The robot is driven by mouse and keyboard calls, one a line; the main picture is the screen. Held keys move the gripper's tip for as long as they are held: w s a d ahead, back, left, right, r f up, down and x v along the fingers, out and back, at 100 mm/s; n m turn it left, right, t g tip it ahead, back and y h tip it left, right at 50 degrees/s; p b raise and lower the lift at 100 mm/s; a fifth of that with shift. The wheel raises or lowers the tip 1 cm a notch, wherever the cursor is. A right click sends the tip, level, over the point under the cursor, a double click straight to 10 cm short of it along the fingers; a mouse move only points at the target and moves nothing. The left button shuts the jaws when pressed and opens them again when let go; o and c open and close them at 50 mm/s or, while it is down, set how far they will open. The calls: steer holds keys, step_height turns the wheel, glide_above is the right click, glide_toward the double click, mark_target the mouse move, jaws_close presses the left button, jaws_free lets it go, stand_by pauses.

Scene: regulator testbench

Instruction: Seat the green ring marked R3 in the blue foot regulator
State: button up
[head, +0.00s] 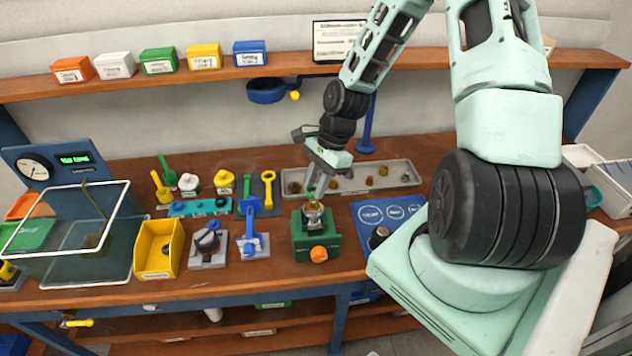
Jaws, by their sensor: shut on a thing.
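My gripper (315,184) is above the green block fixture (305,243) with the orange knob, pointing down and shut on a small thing. A little green shows at its fingertips; I cannot tell its shape or read a mark such as R3. A small metallic and amber body (313,214) stands upright in the fixture right below the fingertips. It may be the regulator, but no blue foot can be made out. I cannot tell whether the held thing touches it.
A grey tray (408,180) with several small parts lies behind the fixture. A blue mat (366,216) is to its right.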

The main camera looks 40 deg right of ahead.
mark_target(316, 205)
steer(key=shift+f+b, duration=0.8)
steer(key=shift+f, duration=1.2)
stand_by(1.7)
steer(key=o, duration=1.5)
steer(key=shift+r, duration=0.15)
steer(key=shift+r+p, duration=3.7)
steer(key=shift+r, duration=0.25)
